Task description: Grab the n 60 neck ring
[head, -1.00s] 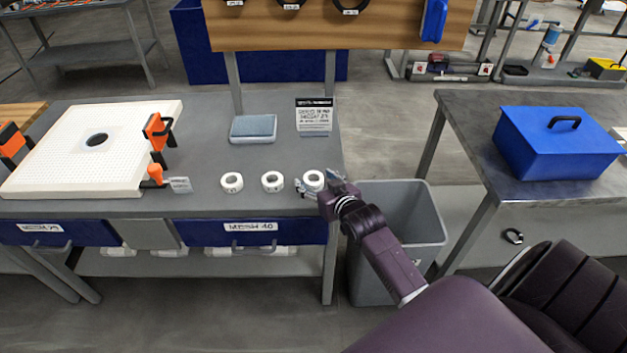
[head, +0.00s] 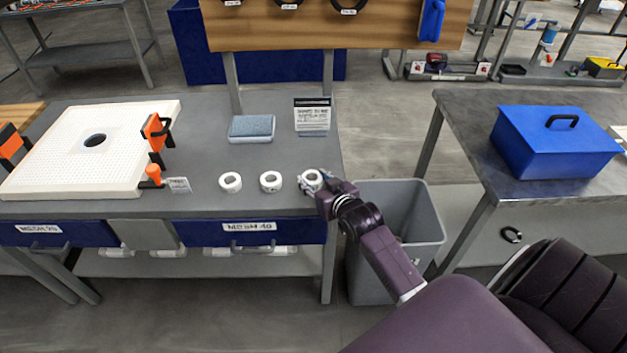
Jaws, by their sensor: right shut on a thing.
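Dark ring-shaped parts (head: 349,3) hang on the wooden board at the top edge of the head view, mostly cut off, with small labels under them that I cannot read. Three white rings or rolls stand in a row on the grey workbench: a left one (head: 230,182), a middle one (head: 271,181) and a right one (head: 311,175). My right gripper (head: 313,184) is shut on the right white ring at the bench's right front corner. The fingers hide part of it. My left gripper is not in view.
A blue-grey pad (head: 252,128) and a sign (head: 312,114) are behind the rings. A white perforated plate (head: 60,150) with orange clamps lies left. A grey bin (head: 415,215) stands right of the bench, and a blue box (head: 555,150) is on the right table.

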